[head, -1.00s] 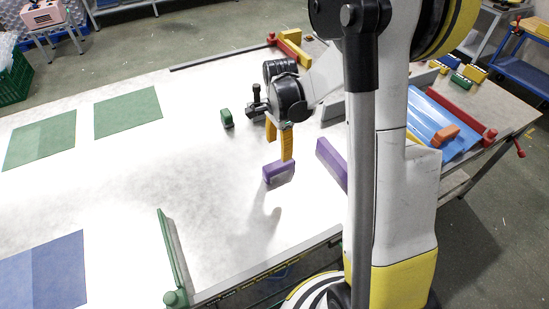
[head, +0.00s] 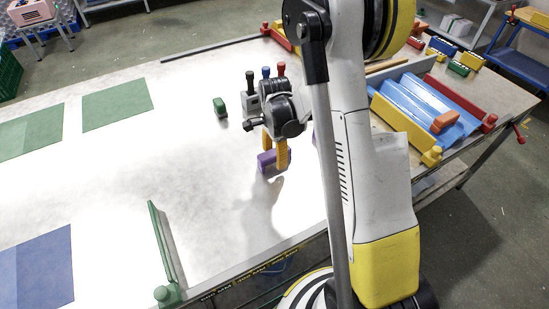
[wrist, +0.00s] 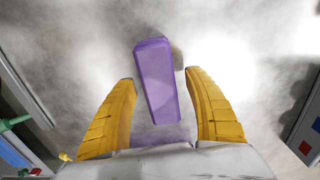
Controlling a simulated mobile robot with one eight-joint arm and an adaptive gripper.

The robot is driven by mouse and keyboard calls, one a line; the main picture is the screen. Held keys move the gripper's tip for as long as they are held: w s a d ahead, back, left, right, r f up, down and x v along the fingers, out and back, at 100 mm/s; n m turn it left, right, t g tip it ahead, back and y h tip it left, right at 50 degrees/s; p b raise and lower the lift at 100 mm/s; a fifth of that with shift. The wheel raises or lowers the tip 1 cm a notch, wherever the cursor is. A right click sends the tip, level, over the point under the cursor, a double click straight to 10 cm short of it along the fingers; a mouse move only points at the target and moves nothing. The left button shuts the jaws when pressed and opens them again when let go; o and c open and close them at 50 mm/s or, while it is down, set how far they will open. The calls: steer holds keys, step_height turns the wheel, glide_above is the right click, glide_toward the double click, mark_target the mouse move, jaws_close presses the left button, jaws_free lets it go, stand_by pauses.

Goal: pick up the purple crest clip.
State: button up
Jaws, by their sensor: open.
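The purple crest clip (head: 266,168) is a small block on the white table, partly hidden behind one of my yellow fingers. In the wrist view the clip (wrist: 157,80) lies lengthwise, slightly tilted, between my fingers, its far end past the fingertips. My gripper (head: 275,158) points down over it and is open. In the wrist view my gripper (wrist: 160,78) has a gap on each side of the clip. I cannot tell how far the fingertips are above the table.
A blue corrugated sheet (head: 420,105) lies at right between yellow and red bars. The table's middle left is clear.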

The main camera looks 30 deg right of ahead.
steer(key=shift+c, duration=0.5)
steer(key=shift+r, duration=0.1)
steer(key=c, duration=1.2)
steer(key=shift+c, duration=0.2)
